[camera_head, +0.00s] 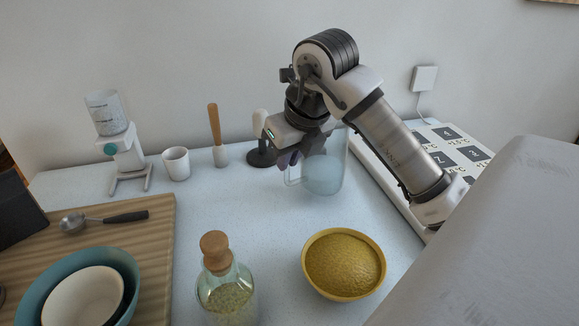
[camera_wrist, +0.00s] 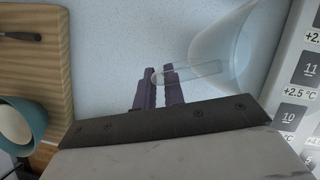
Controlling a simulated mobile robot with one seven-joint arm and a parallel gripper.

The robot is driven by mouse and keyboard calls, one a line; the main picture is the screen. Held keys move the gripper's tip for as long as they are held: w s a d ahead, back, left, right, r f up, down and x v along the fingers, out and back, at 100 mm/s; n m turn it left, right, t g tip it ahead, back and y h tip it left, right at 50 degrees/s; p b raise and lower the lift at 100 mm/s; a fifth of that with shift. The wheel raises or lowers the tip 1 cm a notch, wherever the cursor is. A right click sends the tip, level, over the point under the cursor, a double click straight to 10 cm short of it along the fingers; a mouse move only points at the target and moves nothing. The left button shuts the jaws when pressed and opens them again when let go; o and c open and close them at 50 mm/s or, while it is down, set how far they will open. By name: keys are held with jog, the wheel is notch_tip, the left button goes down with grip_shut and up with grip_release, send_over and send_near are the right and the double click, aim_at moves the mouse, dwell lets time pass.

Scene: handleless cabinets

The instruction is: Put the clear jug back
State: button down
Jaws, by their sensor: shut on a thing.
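The clear jug (camera_head: 330,173) is upright at the middle right of the counter in the head view, beneath my wrist. In the wrist view the jug (camera_wrist: 243,45) shows at the upper right, with its handle running left to my fingers. My gripper (camera_head: 289,160) has purple fingers shut on the jug's handle, left of the jug's body. The gripper (camera_wrist: 160,72) also shows in the wrist view, with the handle between its fingertips. I cannot tell whether the jug's base touches the counter.
A yellow-filled bowl (camera_head: 343,265) and a corked bottle (camera_head: 225,288) stand in front. A white cup (camera_head: 176,163), a wooden-handled tool (camera_head: 215,135) and a dispenser (camera_head: 122,145) line the wall. A panel with dark labels (camera_head: 447,134) lies right. The counter's middle is clear.

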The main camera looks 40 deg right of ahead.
jog(key=shift+f, duration=1.5)
jog(key=c, duration=1.5)
grip_release()
jog(key=shift+r, duration=0.1)
jog(key=v, duration=1.2)
jog(key=shift+b, duration=0.45)
